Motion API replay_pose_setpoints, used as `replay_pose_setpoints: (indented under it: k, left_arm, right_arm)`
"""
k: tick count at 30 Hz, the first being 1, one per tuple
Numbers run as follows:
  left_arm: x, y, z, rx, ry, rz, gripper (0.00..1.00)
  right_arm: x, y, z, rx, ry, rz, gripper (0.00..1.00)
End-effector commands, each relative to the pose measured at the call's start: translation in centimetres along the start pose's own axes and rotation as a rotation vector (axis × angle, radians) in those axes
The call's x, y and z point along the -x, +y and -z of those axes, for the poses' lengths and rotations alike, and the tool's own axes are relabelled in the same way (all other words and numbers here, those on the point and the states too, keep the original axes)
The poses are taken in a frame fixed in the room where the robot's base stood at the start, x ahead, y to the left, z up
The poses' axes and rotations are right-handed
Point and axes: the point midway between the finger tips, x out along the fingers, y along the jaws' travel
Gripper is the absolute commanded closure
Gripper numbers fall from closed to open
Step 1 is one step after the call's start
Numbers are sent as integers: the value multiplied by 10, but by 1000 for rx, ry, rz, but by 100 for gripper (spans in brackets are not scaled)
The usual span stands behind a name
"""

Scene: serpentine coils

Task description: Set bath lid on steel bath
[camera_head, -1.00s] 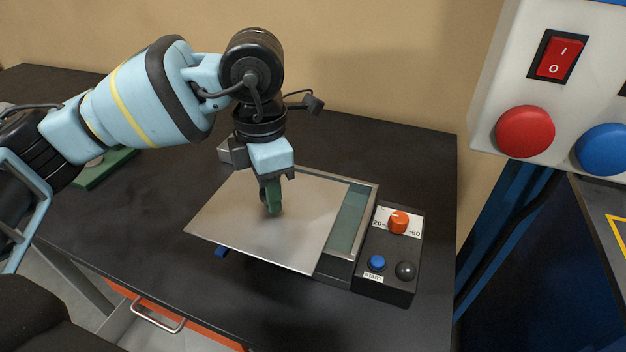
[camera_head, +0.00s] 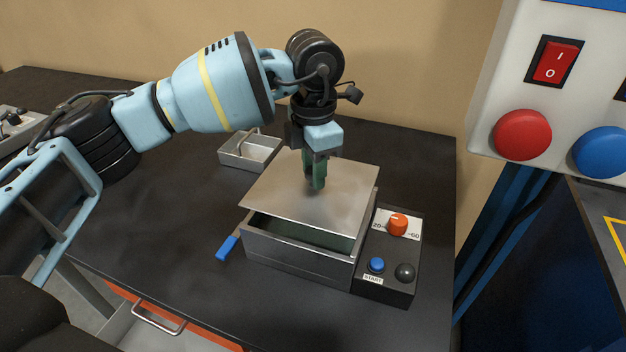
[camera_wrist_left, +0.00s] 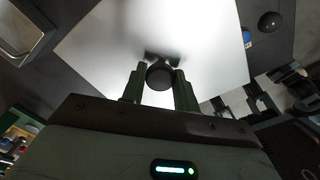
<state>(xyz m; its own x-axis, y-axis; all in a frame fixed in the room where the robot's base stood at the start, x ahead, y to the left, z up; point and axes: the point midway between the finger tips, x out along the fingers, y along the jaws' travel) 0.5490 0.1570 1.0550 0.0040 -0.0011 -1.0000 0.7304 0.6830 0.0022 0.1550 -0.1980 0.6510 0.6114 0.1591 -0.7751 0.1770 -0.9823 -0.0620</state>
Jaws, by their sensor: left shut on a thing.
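The bath lid (camera_head: 285,197) is a flat square steel plate, held level just above the steel bath (camera_head: 290,262). My left gripper (camera_head: 317,186) is shut on the lid's knob, which shows as a dark round shape in the left wrist view (camera_wrist_left: 160,76). The lid covers the back of the bath in the head view, and the front part of the bath's opening shows greenish inside. The lid sits a little behind the front rim. Whether its back edge touches the bath is hidden. My right gripper is not in view.
A control box (camera_head: 388,257) with an orange dial and a blue button adjoins the bath's right side. A small metal tray (camera_head: 249,152) stands behind left. A blue handle (camera_head: 228,248) lies at the bath's left. A switch panel (camera_head: 560,90) is at upper right.

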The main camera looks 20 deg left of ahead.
Motion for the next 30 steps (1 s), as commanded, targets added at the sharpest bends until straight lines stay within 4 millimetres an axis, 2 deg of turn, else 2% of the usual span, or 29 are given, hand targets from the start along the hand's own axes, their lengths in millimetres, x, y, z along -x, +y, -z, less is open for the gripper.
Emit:
replay_pose_setpoints:
  k: [3,6,18,30]
  left_arm:
    - [-19,-1,2,0,4,1,100]
    - [-28,0,2,0,2,-1,100]
    - [-34,-1,1,-1,2,1,100]
    - [-42,-1,1,-1,1,0,100]
  right_arm:
    - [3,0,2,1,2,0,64]
    - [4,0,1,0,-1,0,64]
    - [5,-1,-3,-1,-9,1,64]
    - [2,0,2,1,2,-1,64]
